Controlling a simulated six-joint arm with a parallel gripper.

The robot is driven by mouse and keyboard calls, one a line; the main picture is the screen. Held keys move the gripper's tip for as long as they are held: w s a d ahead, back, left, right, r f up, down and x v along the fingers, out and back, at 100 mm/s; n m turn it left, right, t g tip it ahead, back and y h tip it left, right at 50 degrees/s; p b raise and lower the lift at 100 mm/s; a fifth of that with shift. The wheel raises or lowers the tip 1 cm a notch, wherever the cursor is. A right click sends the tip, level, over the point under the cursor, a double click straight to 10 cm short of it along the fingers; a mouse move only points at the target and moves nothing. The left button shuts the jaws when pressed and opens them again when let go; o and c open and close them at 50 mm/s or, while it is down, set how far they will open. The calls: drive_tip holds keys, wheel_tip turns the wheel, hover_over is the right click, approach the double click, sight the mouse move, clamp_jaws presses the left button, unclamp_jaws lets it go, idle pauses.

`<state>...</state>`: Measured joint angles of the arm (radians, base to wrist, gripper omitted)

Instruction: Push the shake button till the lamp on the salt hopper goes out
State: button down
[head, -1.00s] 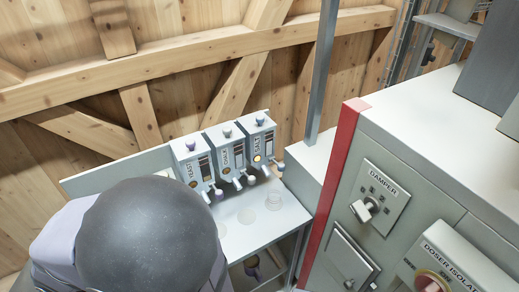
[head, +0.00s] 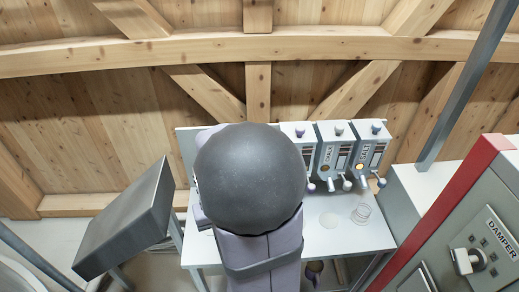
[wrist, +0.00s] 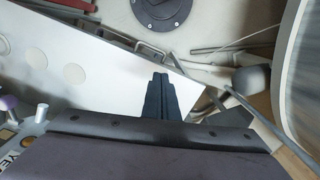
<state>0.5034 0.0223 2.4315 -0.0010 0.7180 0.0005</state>
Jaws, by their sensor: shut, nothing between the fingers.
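The salt hopper (head: 369,152) is the rightmost of the row of pale grey hoppers on the table, right of my arm in the head view. Its round lamp (head: 360,166) looks amber and lit. A blue-grey knob (head: 376,127) tops it and a lever with a round end (head: 381,182) sticks out at its lower front. I cannot tell which part is the shake button. My gripper (wrist: 160,77) is shut and empty in the wrist view, over the white table (wrist: 115,55). In the head view my own arm hides it.
The chalk hopper (head: 334,152) stands left of the salt hopper. The yeast hopper (head: 300,142) is partly behind my arm; its corner shows in the wrist view (wrist: 12,150). A grey tilted box (head: 128,215) is left, the damper cabinet (head: 455,215) right.

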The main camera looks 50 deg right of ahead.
drive_tip(key=w+d+r+m+t+h+b, duration=0.1)
drive_tip(key=w+d+r+m, duration=0.15)
drive_tip(key=d, duration=0.75)
drive_tip(key=w+d+r+m+t+h, duration=0.1)
drive_tip(key=w+d+r, duration=0.3)
drive_tip(key=d, duration=0.5)
drive_tip(key=w+d+r, duration=0.1)
drive_tip(key=d+r, duration=0.1)
drive_tip(key=r, duration=0.5)
drive_tip(key=w+d+r, duration=0.2)
drive_tip(key=d+r, duration=0.1)
drive_tip(key=r, duration=0.4)
drive_tip(key=shift+w+t, duration=0.15)
drive_tip(key=shift+t, duration=0.15)
drive_tip(key=shift+r, duration=0.1)
